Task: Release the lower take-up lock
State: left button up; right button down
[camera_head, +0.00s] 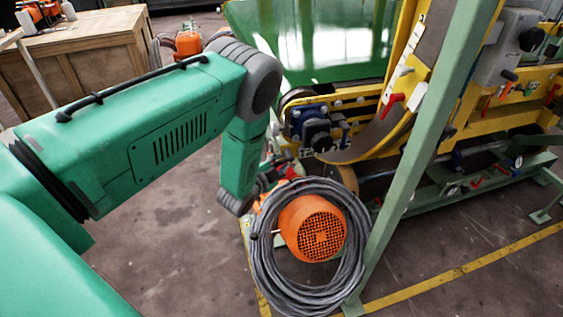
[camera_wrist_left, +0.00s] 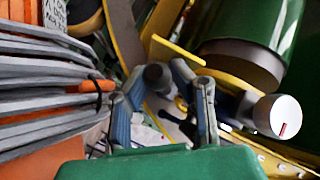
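My left arm comes in from the left in the head view and its forearm points down at the near end of the yellow machine (camera_head: 350,150). My left gripper (camera_wrist_left: 159,72) shows in the left wrist view with its two blue-grey fingers apart. A dark round knob (camera_wrist_left: 157,76) shows between the fingertips; I cannot tell whether they touch it. In the head view the gripper is mostly hidden behind the cable coil and my wrist. A red handle (camera_head: 391,102) sits on the yellow frame. I cannot tell which part is the lower take-up lock.
An orange motor (camera_head: 313,229) ringed by a grey cable coil (camera_head: 351,262) stands close below my wrist. A green post (camera_head: 424,150) slants across the machine's front. A green drum (camera_wrist_left: 238,25) and a white cylinder (camera_wrist_left: 279,115) show right of the fingers.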

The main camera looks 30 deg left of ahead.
pick_arm(q)
jog(key=shift+o, duration=0.2)
jog(key=shift+s+r, duration=0.1)
jog(key=shift+s, duration=0.1)
jog(key=v, duration=1.1)
jog(key=shift+s, duration=0.25)
